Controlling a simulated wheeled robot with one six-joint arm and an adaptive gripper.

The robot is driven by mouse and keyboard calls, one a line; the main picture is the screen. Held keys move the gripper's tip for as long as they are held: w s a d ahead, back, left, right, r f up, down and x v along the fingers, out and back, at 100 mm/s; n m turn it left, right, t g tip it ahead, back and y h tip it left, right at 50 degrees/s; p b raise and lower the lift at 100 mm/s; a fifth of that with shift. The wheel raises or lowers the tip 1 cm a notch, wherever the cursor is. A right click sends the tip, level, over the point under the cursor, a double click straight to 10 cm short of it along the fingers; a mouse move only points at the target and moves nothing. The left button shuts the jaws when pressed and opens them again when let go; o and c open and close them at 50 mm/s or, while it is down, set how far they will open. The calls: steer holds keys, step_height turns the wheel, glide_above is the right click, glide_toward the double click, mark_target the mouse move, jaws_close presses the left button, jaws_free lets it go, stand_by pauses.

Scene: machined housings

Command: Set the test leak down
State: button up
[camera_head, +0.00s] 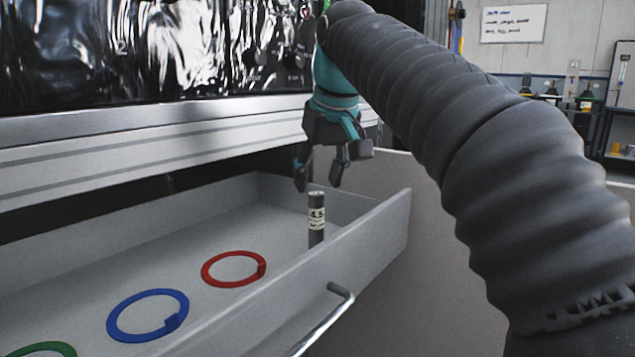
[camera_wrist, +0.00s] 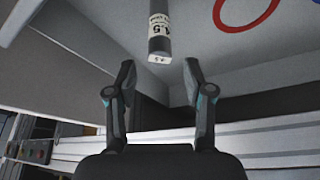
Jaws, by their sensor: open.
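The test leak, a small dark cylinder (camera_head: 316,230) with a pale label reading 4.5, stands upright in the open drawer (camera_head: 385,228), near its right end. It also shows in the wrist view (camera_wrist: 159,30), beyond my fingertips. My gripper (camera_head: 333,178) is open and empty above the cylinder, with its fingers apart. In the wrist view my two fingers (camera_wrist: 158,82) are spread and nothing is between them. The cylinder's lower end is partly hidden by the drawer's front wall in the head view.
A red ring (camera_head: 234,284), a blue ring (camera_head: 112,322) and a green ring (camera_head: 62,347) lie on the drawer floor to the left. The drawer has a metal handle (camera_head: 325,322). The cabinet edge (camera_head: 150,125) overhangs the drawer's back. Free floor shows behind the rings.

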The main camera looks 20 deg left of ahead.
steer(key=p+v, duration=0.3)
steer(key=v, duration=0.7)
steer(key=shift+p, duration=0.3)
steer(key=shift+w+d, duration=0.1)
steer(key=s+d+f+m+t+h, duration=0.1)
steer(key=s+d+f+m, duration=0.3)
steer(key=d+f, duration=0.65)
steer(key=s+d+f+m+t+h, duration=0.1)
steer(key=s+d+f+m, duration=0.1)
steer(key=s+d+f, duration=0.65)
steer(key=s+d+f+m, duration=0.1)
steer(key=s+d+f, duration=0.1)
steer(key=d+f, duration=0.2)
steer(key=s+d+f+m+h, duration=0.1)
steer(key=s+d+f, duration=0.2)
steer(key=f, duration=0.7)
steer(key=shift+s+d, duration=0.2)
steer(key=shift+d, duration=0.9)
steer(key=shift+c, duration=0.2)
